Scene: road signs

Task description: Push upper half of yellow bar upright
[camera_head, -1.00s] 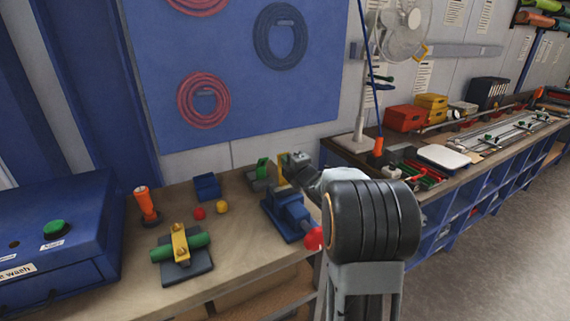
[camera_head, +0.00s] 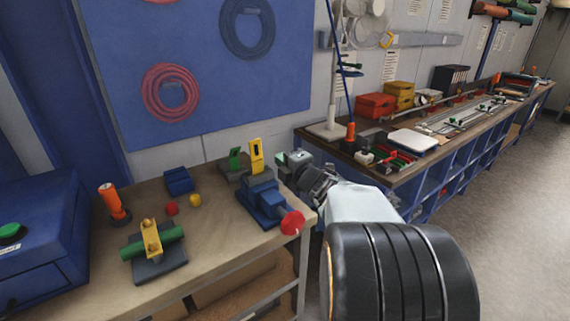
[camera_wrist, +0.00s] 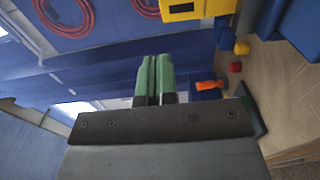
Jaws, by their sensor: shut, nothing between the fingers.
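The yellow bar (camera_head: 256,155) stands roughly upright in the blue vise (camera_head: 262,197) on the wooden workbench. It has a dark hole in its upper part. My gripper (camera_head: 283,160) is just right of the bar, with a small gap showing between them. In the wrist view my green fingers (camera_wrist: 155,78) are shut together with nothing between them. The yellow bar (camera_wrist: 190,10) shows beyond the fingertips at the top edge, partly cut off. Part of the blue vise (camera_wrist: 300,25) shows at the right.
A green upright piece (camera_head: 235,160) stands left of the bar.

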